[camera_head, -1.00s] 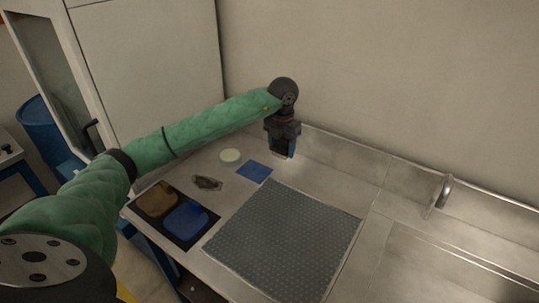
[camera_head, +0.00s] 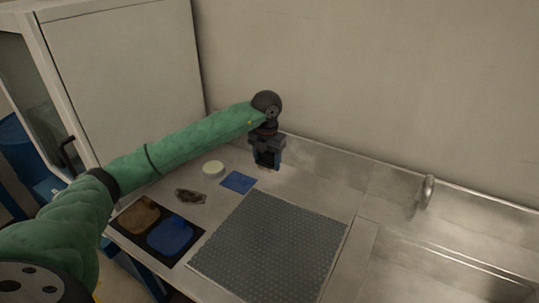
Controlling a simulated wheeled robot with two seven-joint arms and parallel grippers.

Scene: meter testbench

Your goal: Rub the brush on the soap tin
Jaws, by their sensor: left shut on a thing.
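A small round pale cream disc (camera_head: 213,168), which looks like the soap tin, lies on the metal bench at the back left. My left gripper (camera_head: 267,167) points down over the back of the bench, to the right of the disc and apart from it. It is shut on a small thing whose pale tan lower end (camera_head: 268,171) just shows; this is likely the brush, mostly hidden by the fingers. I cannot tell if its tip touches the bench. My right gripper is not in view.
A blue square (camera_head: 238,181) lies between the disc and my gripper. A dark brown object (camera_head: 190,196) and a black mat (camera_head: 188,245) with brown and blue pads lie front left. A grey textured mat (camera_head: 270,250) fills the middle. A tap (camera_head: 428,190) stands right.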

